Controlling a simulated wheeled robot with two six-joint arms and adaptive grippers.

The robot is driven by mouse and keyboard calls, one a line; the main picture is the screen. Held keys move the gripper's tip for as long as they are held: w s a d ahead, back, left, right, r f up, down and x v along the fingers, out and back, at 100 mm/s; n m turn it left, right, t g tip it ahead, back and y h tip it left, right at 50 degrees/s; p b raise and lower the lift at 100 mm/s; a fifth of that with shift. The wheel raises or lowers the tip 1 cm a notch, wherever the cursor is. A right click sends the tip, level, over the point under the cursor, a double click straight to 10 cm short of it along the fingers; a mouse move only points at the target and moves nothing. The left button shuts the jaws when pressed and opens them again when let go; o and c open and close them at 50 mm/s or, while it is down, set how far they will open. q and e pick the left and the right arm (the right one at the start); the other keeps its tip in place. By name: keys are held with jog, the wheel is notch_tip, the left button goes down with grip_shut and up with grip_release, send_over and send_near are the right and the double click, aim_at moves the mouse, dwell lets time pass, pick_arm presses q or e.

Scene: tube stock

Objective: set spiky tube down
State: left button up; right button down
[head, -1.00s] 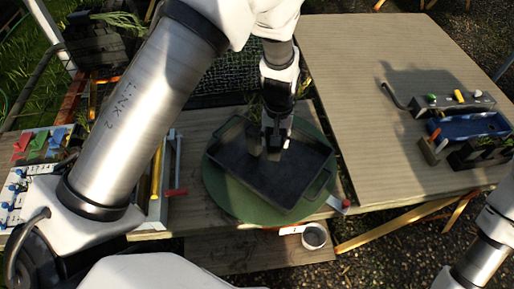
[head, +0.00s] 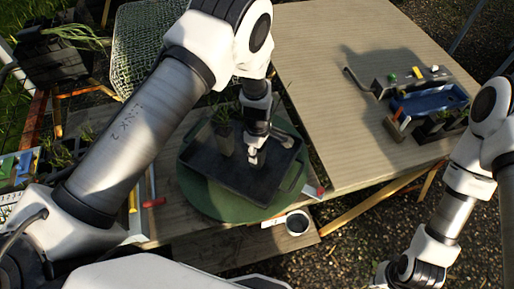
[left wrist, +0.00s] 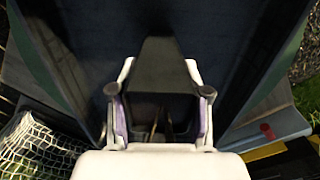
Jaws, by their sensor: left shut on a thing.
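My left gripper (head: 255,158) is low over the dark tray (head: 206,172), which lies on a round green disc (head: 207,203). In the left wrist view, the gripper (left wrist: 160,112) is shut on a dark square tube (left wrist: 165,62), with thin pointed leaves in its mouth. The held tube is mostly hidden in the head view; I cannot tell whether its base touches the tray. A dark tube with green leaves (head: 222,139) stands upright in the tray, left of the gripper and apart from it. My right arm is at the lower right, its gripper out of view.
A blue bin (head: 432,103) and small dark pots stand on the large table (head: 335,75) at the right. A cup (head: 297,223) is in front of the disc. A red-tipped part (head: 320,192) lies by its right edge. Several plants (head: 62,152) are at the left.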

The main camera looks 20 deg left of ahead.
pick_arm(q)
jog(key=shift+f, duration=0.15)
jog(key=o, duration=0.8)
jog(key=shift+f+b, duration=0.1)
jog(key=shift+b, duration=0.2)
jog(key=o, duration=0.5)
jog(key=shift+c, duration=0.2)
jog(key=shift+r+p, duration=0.3)
jog(key=shift+r, duration=0.25)
notch_tip(320, 180, up, 11)
jog(key=b, duration=0.3)
jog(key=shift+f+b, duration=0.1)
jog(key=shift+b, duration=0.2)
jog(key=shift+r, duration=0.3)
